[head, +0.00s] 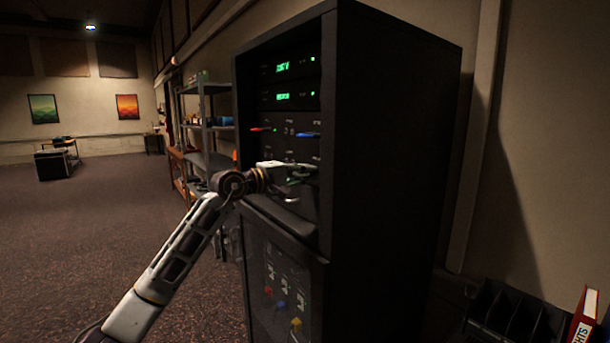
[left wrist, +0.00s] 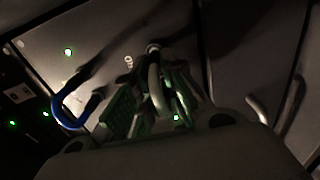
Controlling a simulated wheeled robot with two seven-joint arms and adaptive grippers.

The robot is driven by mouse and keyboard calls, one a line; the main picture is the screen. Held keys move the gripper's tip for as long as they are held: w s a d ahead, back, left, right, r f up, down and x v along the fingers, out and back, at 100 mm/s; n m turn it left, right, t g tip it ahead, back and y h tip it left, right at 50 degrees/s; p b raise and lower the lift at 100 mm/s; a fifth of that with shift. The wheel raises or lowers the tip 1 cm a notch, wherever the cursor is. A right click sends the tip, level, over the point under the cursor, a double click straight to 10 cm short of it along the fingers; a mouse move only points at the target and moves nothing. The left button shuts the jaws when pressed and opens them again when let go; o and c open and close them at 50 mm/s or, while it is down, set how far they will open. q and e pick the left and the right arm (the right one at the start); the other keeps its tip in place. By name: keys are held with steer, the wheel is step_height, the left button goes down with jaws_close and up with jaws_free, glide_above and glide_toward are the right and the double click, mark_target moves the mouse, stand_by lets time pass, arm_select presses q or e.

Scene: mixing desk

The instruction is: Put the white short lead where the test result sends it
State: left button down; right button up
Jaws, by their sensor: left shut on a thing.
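My left gripper (head: 300,171) is at the open upper front of the black rack (head: 395,130), below the lead panels. In the left wrist view its fingers (left wrist: 150,108) are shut on the white short lead (left wrist: 155,92). The lead's upper end meets a dark plug or socket at the pale panel; I cannot tell whether it is seated. The gripper hides the lead in the head view. Two green displays (head: 282,67) glow at the top of the rack; their text is too small to read surely. My right gripper is not in view.
A blue lead (head: 308,135) and a red lead (head: 262,129) stick out just above my gripper; the blue one (left wrist: 66,112) is close by in the left wrist view. The glass-fronted lower bay (head: 285,285) shows coloured plugs. Black bins (head: 510,318) stand at the right.

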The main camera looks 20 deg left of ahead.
arm_select(q)
steer(key=shift+w+d+r, duration=0.1)
steer(key=shift+w+d, duration=0.25)
steer(key=shift+w, duration=0.1)
stand_by(0.9)
steer(key=c, duration=1.4)
jaws_free()
steer(key=shift+s+a, duration=0.1)
steer(key=shift+a, duration=0.05)
steer(key=shift+v, duration=5.8)
steer(key=shift+s, duration=0.1)
